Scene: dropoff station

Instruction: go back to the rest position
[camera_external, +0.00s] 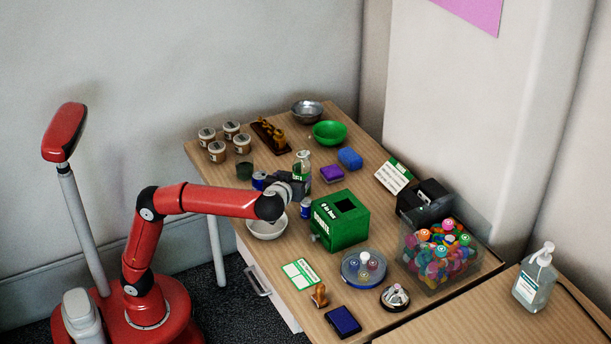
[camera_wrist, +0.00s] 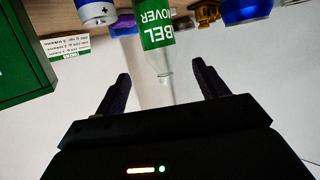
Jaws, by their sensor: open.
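My red arm reaches from the left over the table. My gripper (camera_external: 298,186) is low among the items near the table's left edge. In the wrist view its two dark fingers (camera_wrist: 163,82) are apart. A clear bottle with a green label (camera_external: 302,165) stands right behind the gripper. In the wrist view the bottle (camera_wrist: 157,45) appears upside down, its narrow neck showing between the fingertips. I cannot tell whether the fingers touch it. Nothing is visibly gripped.
Jars (camera_external: 217,152) stand at the back left. A clear bin of colourful items (camera_external: 440,252) is farther right.

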